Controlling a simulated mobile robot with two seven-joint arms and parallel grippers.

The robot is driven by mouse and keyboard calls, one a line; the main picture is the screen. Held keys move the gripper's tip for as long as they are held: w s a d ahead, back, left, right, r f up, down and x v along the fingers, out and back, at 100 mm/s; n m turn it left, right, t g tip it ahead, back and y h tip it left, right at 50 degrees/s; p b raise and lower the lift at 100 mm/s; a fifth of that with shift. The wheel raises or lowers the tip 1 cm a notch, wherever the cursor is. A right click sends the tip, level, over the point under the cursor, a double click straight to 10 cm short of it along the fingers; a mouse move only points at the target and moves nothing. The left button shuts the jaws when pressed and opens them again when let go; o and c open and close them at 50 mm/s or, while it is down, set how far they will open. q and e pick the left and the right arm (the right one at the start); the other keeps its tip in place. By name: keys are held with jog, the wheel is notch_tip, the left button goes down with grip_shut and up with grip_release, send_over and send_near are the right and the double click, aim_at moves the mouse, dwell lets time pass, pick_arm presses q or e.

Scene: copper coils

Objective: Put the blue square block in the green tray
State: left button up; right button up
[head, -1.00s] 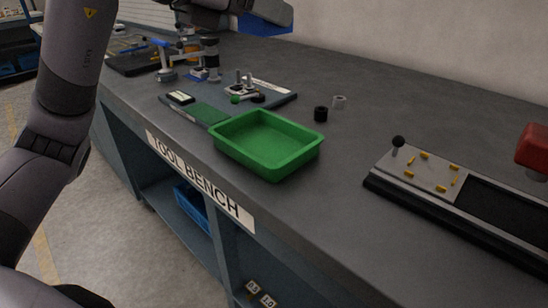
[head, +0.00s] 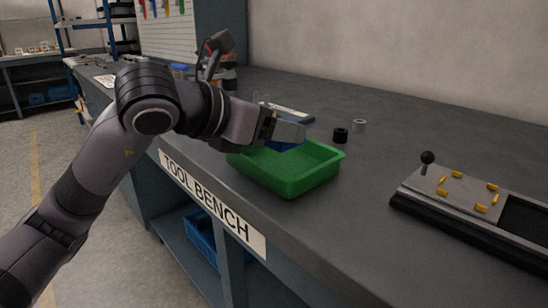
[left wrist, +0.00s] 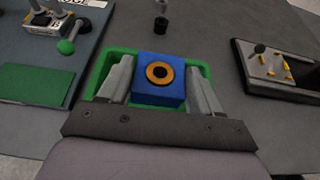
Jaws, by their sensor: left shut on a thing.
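The blue square block (left wrist: 150,97) is held between the two fingers of my left gripper (left wrist: 159,90) in the left wrist view. A copper-coloured ring with a dark centre shows on the block's face. In the head view my left gripper (head: 290,134) is over the back left part of the green tray (head: 290,178), and a little of the blue block (head: 284,146) shows under the fingers. The tray's visible inside is empty. In the left wrist view the tray's rim (left wrist: 204,72) shows around and behind the block. My right gripper is not in view.
A black cylinder (head: 340,135) and a grey ring (head: 359,126) stand behind the tray. A fixture plate with a black knob (head: 428,157) and yellow pieces lies at the right. Bench between tray and fixture is clear.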

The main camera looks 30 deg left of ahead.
aim_at(274, 148)
pick_arm(q)
notch_tip(274, 148, down, 3)
jog(key=shift+f+b, duration=0.1)
jog(key=shift+b, duration=0.5)
jog(key=shift+f, duration=0.35)
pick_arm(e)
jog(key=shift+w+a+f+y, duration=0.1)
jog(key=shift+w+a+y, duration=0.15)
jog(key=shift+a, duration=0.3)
pick_arm(q)
jog(key=shift+f, duration=0.1)
jog(key=o, duration=1.2)
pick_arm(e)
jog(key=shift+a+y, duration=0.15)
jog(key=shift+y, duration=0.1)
